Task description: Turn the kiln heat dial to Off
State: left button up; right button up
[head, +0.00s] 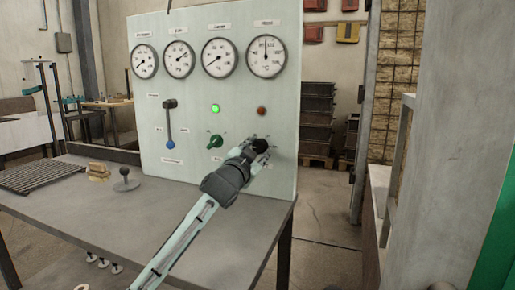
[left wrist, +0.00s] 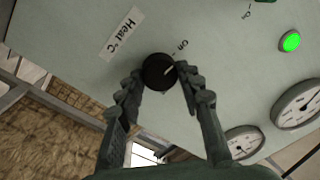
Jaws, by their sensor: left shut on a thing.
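The black round heat dial (head: 260,145) is at the lower right of the pale control panel (head: 185,100). In the left wrist view the dial (left wrist: 156,72) sits beside a "Heat °C" label (left wrist: 122,33) and small "Off" lettering (left wrist: 181,46). A short white mark on the dial's face points roughly toward the "Off" lettering. My left gripper (head: 259,149) is at the panel. Its two fingers (left wrist: 159,78) are on either side of the dial, shut on it. The fingers hide part of the dial's rim. My right gripper is in neither view.
A green knob (head: 215,141), a blue-tipped lever (head: 169,125), a lit green lamp (head: 215,108), a dull red lamp (head: 262,110) and several gauges (head: 218,57) are on the panel. The grey table (head: 130,223) below holds small blocks (head: 98,172) and a grate (head: 38,176).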

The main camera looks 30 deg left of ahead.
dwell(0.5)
pick_arm(q)
jog(key=o, duration=1.2)
jog(key=shift+c, duration=0.2)
jog(key=v, duration=1.2)
